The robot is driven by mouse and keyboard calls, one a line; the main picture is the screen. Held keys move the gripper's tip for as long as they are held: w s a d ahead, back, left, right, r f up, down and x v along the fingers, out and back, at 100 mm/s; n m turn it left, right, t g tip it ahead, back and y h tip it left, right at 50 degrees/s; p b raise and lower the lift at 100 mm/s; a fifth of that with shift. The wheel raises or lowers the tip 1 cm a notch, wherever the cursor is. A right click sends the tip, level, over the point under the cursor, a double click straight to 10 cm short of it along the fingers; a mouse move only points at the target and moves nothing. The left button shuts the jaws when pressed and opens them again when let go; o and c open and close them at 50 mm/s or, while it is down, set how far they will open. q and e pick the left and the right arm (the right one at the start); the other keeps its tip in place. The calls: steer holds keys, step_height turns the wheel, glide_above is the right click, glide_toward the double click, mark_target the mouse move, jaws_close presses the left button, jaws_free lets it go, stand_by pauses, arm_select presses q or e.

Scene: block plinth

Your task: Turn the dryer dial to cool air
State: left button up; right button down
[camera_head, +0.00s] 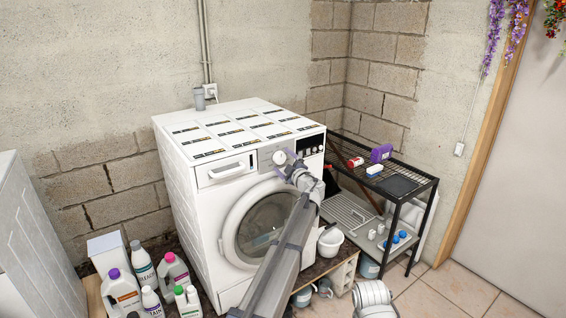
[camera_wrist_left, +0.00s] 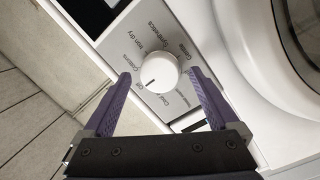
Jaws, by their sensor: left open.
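The white dryer (camera_head: 190,190) stands against the wall in the head view, its round door facing forward. Its white dial (camera_head: 279,157) sits on the grey front panel, beside my left gripper (camera_head: 290,160). In the left wrist view the round dial (camera_wrist_left: 160,72) is ringed by printed labels, including Off, Cool, Cottons and Iron dry. Its dark mark points to the lower left, near Off. My left gripper's purple fingers are open, one on each side of the dial in that view. I cannot tell whether they touch it.
A black rack (camera_head: 400,210) with small items stands right of the dryer. The tiled floor at the right front is mostly clear.

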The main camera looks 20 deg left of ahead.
arm_select(q)
steer(key=shift+w+a, duration=0.3)
steer(key=c, duration=1.4)
steer(key=shift+o, duration=0.2)
